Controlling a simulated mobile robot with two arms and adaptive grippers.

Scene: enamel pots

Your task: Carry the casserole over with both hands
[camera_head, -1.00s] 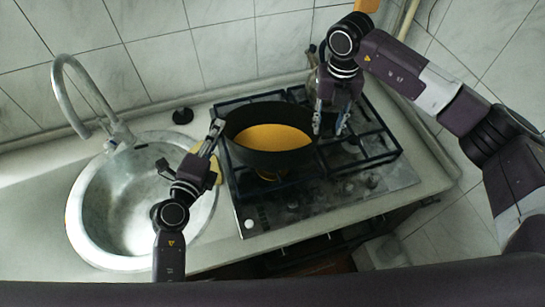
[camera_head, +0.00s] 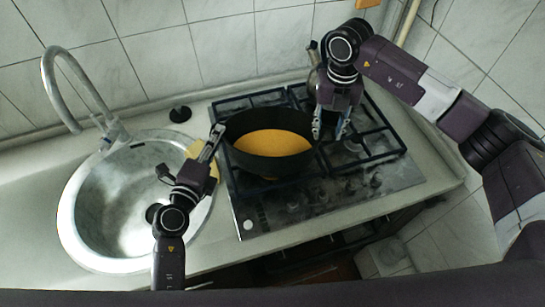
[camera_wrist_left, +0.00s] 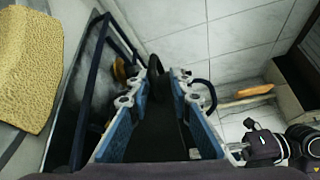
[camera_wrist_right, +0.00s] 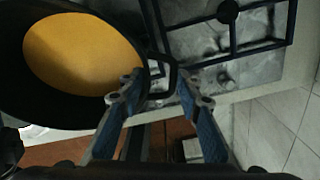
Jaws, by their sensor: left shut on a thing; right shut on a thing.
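The casserole (camera_head: 268,128) is a dark round pot with an orange-yellow inside, over the left part of the hob (camera_head: 325,200). It looks level. I cannot tell whether it touches the grate. My left gripper (camera_head: 214,140) is shut at its left side; in the left wrist view a dark part lies between the blue-padded fingers. My right gripper (camera_head: 327,132) is shut on the handle at its right side; the right wrist view shows the small dark handle (camera_wrist_right: 168,75) near the fingertips and the casserole's wall (camera_wrist_right: 25,105) at left.
A round metal sink (camera_head: 95,235) with a tall faucet (camera_head: 62,95) is at left. A yellow sponge-like piece (camera_wrist_left: 30,65) lies near my left gripper. The right part of the grate (camera_head: 385,150) is clear.

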